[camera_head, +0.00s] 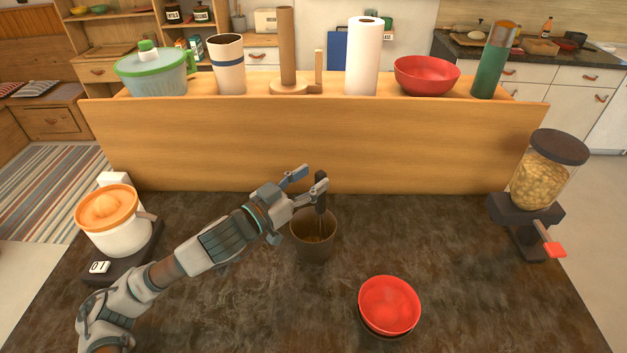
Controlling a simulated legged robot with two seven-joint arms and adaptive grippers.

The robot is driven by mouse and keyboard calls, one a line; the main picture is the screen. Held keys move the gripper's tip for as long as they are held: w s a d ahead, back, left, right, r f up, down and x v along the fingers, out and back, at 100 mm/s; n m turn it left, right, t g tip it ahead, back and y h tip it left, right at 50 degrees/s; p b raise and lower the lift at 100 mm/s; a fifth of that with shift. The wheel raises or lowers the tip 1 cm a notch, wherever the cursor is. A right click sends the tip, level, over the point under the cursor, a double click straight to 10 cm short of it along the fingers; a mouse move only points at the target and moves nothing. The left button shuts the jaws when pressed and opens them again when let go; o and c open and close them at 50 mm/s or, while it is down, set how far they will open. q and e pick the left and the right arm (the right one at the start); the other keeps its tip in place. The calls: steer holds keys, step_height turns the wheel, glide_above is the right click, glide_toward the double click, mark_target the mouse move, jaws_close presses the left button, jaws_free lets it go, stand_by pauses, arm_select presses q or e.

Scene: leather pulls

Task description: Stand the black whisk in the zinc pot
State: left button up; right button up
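The zinc pot (312,250) is a dark grey-brown, open-topped vessel standing on the dark counter near the middle. The black whisk (321,205) is upright, its dark handle above the rim and its thin wires reaching down inside the pot. My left gripper (309,180) is just above the pot's rim, beside the top of the handle. Its two fingers are spread apart, and the nearer finger overlaps the handle in the picture. I cannot tell whether that finger touches it. The whisk's lower end is hidden in the pot. My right gripper is not in view.
Red bowls (389,305) stand front right of the pot. A juicer (110,222) is at left, and a grain dispenser (544,180) at right. A wooden ledge (310,140) closes the back, with several items on top. Counter right of the pot is clear.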

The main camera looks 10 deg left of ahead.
arm_select(q)
steer(key=v, duration=1.2)
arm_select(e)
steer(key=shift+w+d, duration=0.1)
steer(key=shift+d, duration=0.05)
arm_select(q)
steer(key=shift+f, duration=0.15)
